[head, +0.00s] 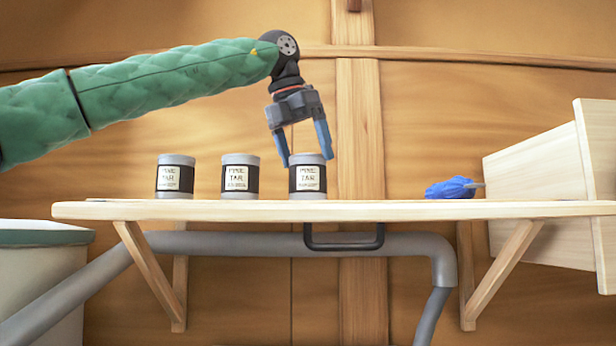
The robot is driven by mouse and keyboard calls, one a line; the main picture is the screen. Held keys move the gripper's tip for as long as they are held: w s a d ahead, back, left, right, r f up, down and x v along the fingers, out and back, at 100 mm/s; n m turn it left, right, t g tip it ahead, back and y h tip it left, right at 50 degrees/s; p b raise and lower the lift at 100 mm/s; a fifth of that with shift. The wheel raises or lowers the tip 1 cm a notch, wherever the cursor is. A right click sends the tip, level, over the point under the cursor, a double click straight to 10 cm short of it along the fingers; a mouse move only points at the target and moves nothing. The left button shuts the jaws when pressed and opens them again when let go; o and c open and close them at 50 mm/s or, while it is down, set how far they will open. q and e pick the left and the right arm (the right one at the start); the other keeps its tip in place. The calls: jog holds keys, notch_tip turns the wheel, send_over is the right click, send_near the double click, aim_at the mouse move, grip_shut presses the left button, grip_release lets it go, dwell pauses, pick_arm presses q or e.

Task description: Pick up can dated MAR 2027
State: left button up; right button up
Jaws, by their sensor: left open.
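Three grey cans with dark bands and pale labels reading PINE TAR stand upright in a row on a wooden shelf (400,210). They are the left can (175,176), the middle can (240,176) and the right can (308,177). A smaller line under the name on each label is too small to read, so I cannot tell which one says MAR 2027. My left gripper (306,160) is open and points down over the right can, its blue fingers at the sides of the can's top. I cannot tell whether they touch it. My right gripper is not in view.
A blue object (452,188) lies on the shelf to the right, beside a pale wooden box-like panel (535,170). A grey pipe (380,243) and a dark handle (345,246) are below the shelf. The shelf between the right can and the blue object is clear.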

aim_at(310, 169)
pick_arm(q)
jog(key=shift+w+d+f+p, duration=0.1)
jog(key=shift+d+p, duration=0.1)
jog(key=shift+p, duration=0.25)
jog(key=shift+w+d+f+p, duration=0.1)
jog(key=shift+f+p, duration=0.25)
jog(key=shift+p+x, duration=0.45)
jog(key=shift+x, duration=0.6)
jog(key=shift+w+f, duration=0.2)
jog(key=shift+f, duration=0.2)
jog(key=shift+s, duration=0.1)
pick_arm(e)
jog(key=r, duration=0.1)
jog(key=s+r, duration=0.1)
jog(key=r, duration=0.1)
pick_arm(q)
jog(key=c, duration=1.3)
